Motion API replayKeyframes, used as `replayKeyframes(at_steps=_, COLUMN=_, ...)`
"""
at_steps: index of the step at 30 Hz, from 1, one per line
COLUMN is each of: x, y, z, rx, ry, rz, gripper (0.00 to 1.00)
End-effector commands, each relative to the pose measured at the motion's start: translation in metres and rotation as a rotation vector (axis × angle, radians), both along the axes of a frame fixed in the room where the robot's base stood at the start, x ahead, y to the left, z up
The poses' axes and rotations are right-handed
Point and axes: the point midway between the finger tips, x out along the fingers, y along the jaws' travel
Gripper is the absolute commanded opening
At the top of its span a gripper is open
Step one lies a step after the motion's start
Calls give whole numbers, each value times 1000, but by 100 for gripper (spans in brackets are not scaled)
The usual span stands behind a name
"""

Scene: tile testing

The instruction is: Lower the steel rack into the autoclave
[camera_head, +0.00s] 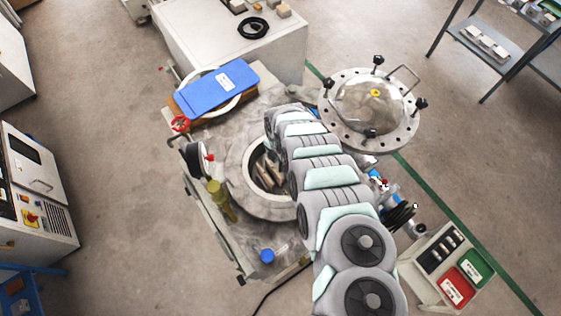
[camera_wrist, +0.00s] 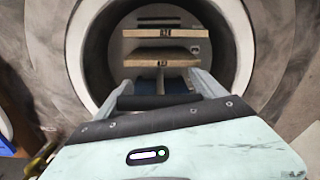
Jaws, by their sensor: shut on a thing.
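The autoclave's round mouth (camera_head: 237,175) is open in the head view, its rim partly covered by my arm. Its round lid (camera_head: 372,105) with black knobs is swung clear to the upper right. Tan tiles (camera_head: 268,175) show inside the mouth. In the wrist view, labelled tan tiles (camera_wrist: 160,58) sit within the chamber opening (camera_wrist: 235,50), beyond my gripper (camera_wrist: 160,82). My gripper is shut, with a dark bar between its fingers that seems to be part of the steel rack. Most of the rack's frame is hidden, and how deep it sits is unclear.
A pressure gauge (camera_head: 196,160), red valve wheel (camera_head: 180,123) and brass fitting (camera_head: 220,200) stand left of the mouth. A side table with red (camera_head: 456,288) and green bins is at lower right.

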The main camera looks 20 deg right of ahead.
Motion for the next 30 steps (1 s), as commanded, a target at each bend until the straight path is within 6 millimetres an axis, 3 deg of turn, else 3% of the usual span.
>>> replayKeyframes(at_steps=30, x=1, y=0, z=-50, rx=-1, ry=-3, rz=1, gripper=7)
